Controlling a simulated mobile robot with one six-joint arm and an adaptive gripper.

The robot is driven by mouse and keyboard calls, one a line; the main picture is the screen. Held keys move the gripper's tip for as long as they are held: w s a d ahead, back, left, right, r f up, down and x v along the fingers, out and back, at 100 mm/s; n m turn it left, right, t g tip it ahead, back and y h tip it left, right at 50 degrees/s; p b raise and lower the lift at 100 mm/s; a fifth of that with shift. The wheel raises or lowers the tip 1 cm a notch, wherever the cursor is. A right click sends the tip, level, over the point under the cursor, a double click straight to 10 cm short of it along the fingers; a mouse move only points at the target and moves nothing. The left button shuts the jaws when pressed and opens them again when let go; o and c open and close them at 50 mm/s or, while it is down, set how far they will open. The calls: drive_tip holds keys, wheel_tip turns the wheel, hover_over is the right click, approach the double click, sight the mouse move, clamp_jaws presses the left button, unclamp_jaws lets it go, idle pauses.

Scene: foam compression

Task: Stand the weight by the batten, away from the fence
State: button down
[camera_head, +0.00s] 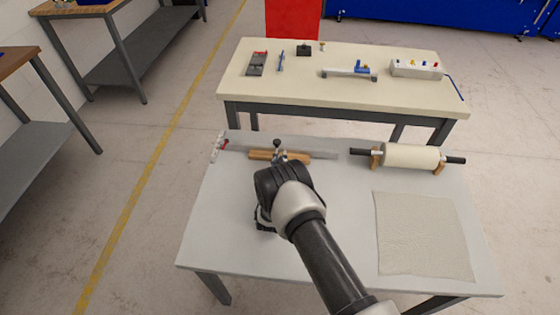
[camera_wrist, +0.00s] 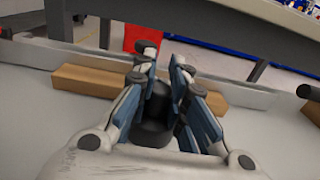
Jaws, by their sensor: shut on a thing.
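The weight (camera_wrist: 153,127), a black cylinder, sits between the fingers of my gripper (camera_wrist: 163,75) in the wrist view. The blue-padded fingers are shut on it. The wooden batten (camera_wrist: 88,81) lies just beyond, showing on both sides of the fingers. The fence (camera_wrist: 38,54), a long grey metal strip, runs behind the batten. In the head view my wrist hides the weight; the batten (camera_head: 300,155) and the fence (camera_head: 325,153) show near the far edge of the table. Whether the weight touches the table or the batten I cannot tell.
A red-handled clamp (camera_head: 222,144) is at the fence's left end. A roller on wooden supports (camera_head: 411,156) stands at the right, with a pale foam sheet (camera_head: 425,235) in front. The grey table (camera_head: 225,230) is clear at left. A second table (camera_head: 300,85) stands behind.

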drive_tip(key=shift+r, duration=0.2)
drive_tip(key=shift+f, duration=0.15)
drive_tip(key=c, duration=2)
unclamp_jaws()
drive_tip(key=shift+f, duration=0.1)
drive_tip(key=shift+c, duration=0.2)
drive_tip(key=o, duration=0.6)
drive_tip(key=shift+c, duration=0.2)
